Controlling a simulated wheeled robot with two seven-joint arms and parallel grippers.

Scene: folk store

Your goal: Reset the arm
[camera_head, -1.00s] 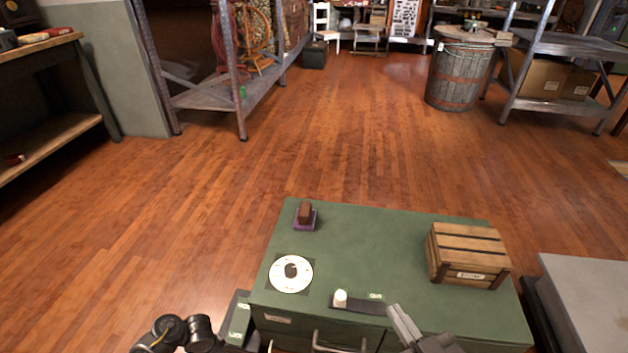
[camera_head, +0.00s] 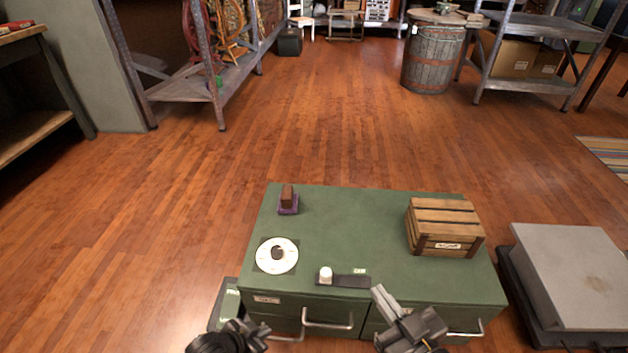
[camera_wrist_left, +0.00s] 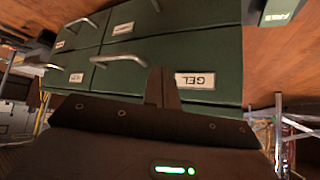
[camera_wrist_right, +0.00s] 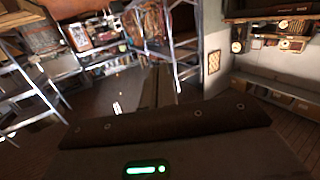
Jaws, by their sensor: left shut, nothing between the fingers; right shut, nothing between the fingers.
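My left gripper (camera_head: 250,335) is at the bottom of the head view, in front of the left front corner of the green drawer cabinet (camera_head: 350,225). In the left wrist view its fingers (camera_wrist_left: 162,88) are together and empty, with cabinet drawers behind them. My right gripper (camera_head: 384,298) is further right, at the cabinet's front edge, pointing up and to the left. In the right wrist view its fingers (camera_wrist_right: 160,88) are together with nothing between them.
On the cabinet are a wooden crate (camera_head: 444,228), a white disc (camera_head: 277,256), a small brown block on a purple base (camera_head: 288,200) and a white knob (camera_head: 326,275) by a dark strip. A grey box (camera_head: 575,275) stands right. Open floor lies beyond.

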